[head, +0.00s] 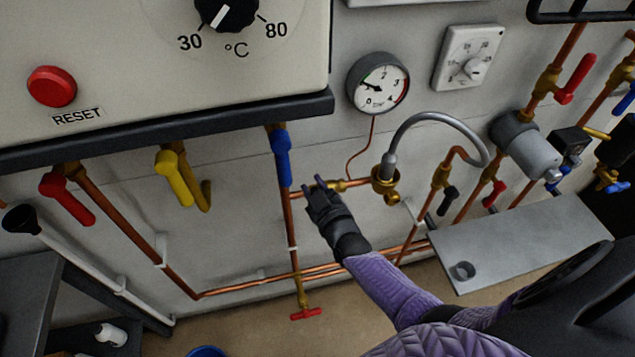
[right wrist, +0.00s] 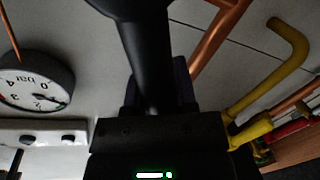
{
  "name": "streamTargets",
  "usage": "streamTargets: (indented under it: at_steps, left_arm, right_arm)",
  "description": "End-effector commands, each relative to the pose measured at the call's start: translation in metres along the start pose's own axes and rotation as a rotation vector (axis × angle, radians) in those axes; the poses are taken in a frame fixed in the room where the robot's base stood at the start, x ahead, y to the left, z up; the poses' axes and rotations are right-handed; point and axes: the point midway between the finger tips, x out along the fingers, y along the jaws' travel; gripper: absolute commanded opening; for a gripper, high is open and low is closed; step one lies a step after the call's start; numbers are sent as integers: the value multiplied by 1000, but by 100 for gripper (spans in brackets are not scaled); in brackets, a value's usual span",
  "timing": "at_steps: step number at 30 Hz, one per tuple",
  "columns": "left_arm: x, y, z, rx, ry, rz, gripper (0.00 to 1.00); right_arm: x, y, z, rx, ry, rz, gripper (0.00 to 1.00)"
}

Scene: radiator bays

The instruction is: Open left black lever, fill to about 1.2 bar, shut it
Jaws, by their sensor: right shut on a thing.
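My right gripper (head: 318,190) is shut at the left valve of the filling loop, beside the pipe under the blue lever. In the right wrist view the left black lever (right wrist: 145,55) runs down between the fingers. The gripper hides most of the lever in the head view, so I cannot tell its angle there. The round pressure gauge (head: 378,84) shows its needle at roughly 1 bar, left of the 2; it also appears upside down in the right wrist view (right wrist: 36,88). A grey flexible hose (head: 440,117) arches from the brass fitting. My left gripper is not in view.
A blue lever (head: 282,157) hangs just above left of the gripper. A second black lever (head: 448,201) is on the right. Yellow (head: 173,178) and red (head: 67,198) levers hang under the boiler (head: 120,60). A grey shelf (head: 510,243) juts out at right.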

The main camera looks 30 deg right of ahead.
Motion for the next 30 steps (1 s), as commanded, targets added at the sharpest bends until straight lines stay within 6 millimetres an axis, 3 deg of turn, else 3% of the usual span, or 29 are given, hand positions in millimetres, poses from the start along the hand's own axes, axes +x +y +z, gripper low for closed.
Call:
streamTargets:
  at_steps: [12,13,18,26,30]
  left_arm:
    - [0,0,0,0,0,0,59]
    - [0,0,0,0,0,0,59]
    - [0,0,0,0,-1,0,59]
    - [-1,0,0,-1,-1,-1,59]
    - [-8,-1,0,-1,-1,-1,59]
  right_arm:
    - [0,-2,1,-8,-5,-3,0]
    - [0,-2,1,-8,-5,-3,37]
    - [0,-2,1,-8,-4,-2,70]
    - [-1,-1,0,-8,-3,-1,70]
    - [-18,-1,-1,-7,-5,-3,70]
